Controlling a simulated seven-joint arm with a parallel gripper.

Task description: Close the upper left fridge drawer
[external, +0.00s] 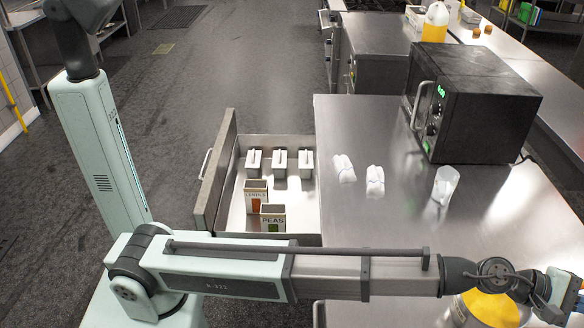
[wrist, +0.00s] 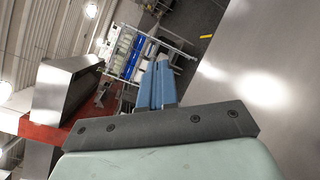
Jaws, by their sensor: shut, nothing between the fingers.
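A drawer (external: 216,178) is pulled out from the left side of the steel counter in the external view. Its front panel and handle (external: 205,164) face left. Inside are three small metal containers (external: 279,162), a lentils box (external: 256,196) and a peas box (external: 273,219). My arm passes in front of the drawer's near side and hides what is below. My gripper is at the far right edge of the external view, well away from the drawer and partly cut off. In the wrist view my gripper (wrist: 163,84) has its blue fingers together and holds nothing.
The counter (external: 405,205) holds a black microwave (external: 485,105), two white objects (external: 359,174) and a clear cup (external: 445,184). A yellow round thing (external: 490,308) shows partly behind my arm. The floor (external: 190,110) left of the drawer front is clear.

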